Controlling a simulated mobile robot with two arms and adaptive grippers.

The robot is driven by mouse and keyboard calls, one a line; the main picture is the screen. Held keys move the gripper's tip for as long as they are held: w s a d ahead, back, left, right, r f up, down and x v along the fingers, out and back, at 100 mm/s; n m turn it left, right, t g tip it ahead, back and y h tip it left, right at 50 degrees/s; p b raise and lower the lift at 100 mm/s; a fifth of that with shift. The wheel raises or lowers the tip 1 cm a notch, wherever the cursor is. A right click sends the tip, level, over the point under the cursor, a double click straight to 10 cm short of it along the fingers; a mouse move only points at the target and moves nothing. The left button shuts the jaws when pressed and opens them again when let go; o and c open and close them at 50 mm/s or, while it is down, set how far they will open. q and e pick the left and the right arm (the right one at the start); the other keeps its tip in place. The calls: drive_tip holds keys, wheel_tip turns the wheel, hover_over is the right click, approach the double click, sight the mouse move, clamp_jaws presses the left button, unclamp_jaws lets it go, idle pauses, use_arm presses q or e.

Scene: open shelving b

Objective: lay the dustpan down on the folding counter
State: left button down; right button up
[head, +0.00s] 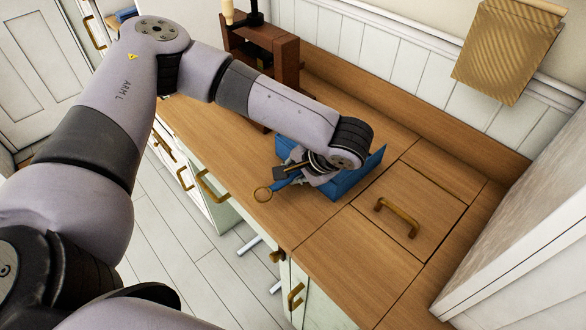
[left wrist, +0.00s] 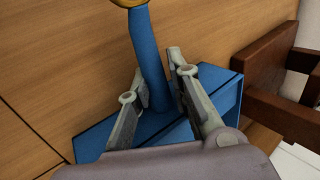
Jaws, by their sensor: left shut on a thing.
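The blue dustpan (head: 348,186) is at the wooden counter, near its middle, partly hidden under my left forearm. Its handle points toward the front edge and ends in a tan ring (head: 262,194). My left gripper (head: 292,170) is shut on the dustpan's handle; in the left wrist view the fingers (left wrist: 155,75) lie on both sides of the blue handle (left wrist: 147,45). The pan is flat or nearly so, against or just above the wood; I cannot tell whether it touches. The counter top (head: 335,240) has a cut panel with a brass handle. My right gripper is out of view.
A dark reddish-brown wooden stand (head: 265,55) is on the counter behind the dustpan. The brass handle (head: 397,218) sticks up from the panel to the right. A white upright panel (head: 530,240) bounds the right side. The counter's front right stretch is clear.

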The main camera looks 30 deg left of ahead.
use_arm(q)
drive_tip(key=c, duration=1.4)
unclamp_jaws()
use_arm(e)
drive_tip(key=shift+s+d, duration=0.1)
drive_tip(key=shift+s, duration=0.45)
use_arm(q)
drive_tip(key=shift+d, duration=0.1)
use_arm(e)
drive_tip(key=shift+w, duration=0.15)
